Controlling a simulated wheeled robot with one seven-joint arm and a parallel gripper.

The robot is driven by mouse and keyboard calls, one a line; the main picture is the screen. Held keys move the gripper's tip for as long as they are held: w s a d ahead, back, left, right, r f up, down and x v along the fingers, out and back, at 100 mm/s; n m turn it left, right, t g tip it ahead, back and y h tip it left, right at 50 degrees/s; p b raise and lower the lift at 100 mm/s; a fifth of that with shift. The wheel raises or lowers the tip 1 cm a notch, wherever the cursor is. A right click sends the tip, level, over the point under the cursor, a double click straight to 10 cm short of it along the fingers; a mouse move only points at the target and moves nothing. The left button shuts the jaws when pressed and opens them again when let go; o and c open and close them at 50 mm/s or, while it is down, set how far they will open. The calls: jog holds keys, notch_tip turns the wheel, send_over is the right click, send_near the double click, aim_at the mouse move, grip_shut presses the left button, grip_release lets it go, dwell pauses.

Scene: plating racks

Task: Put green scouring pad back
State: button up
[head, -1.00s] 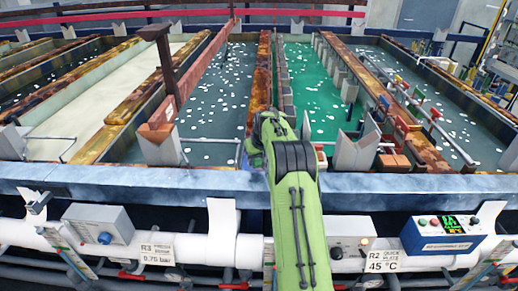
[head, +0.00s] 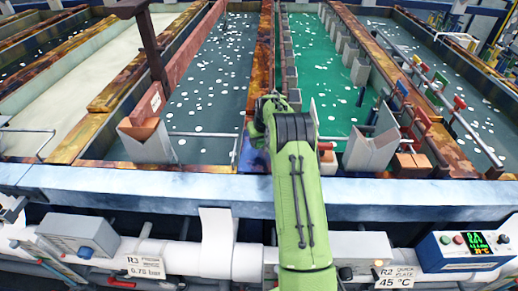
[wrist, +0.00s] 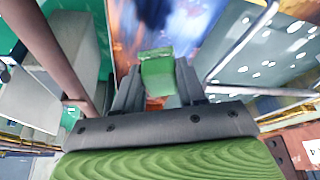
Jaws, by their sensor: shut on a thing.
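In the wrist view the green scouring pad (wrist: 158,80) is a small green block between the two dark fingers of my gripper (wrist: 158,86). My gripper is shut on it, and the pad sticks out past the fingertips. Below the pad in that view is a blurred rust-orange and blue surface, and I cannot tell how far off it is. In the head view my green arm reaches forward over the front ledge, and it hides the gripper and the pad.
A blue-grey front ledge (head: 130,195) runs across the tanks. A rusty divider (head: 264,60) lies between the grey-water tank (head: 212,90) and the green-water tank (head: 315,85). Pale V-shaped supports (head: 372,140) stand along the near edge. A dark post (head: 148,45) rises at left.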

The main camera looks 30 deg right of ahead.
aim_at(260, 146)
notch_tip(260, 146, down, 4)
jog(key=shift+f, duration=0.1)
jog(key=shift+f, duration=0.2)
jog(key=o, duration=0.9)
jog(key=shift+r, duration=0.1)
jog(key=shift+o, duration=0.2)
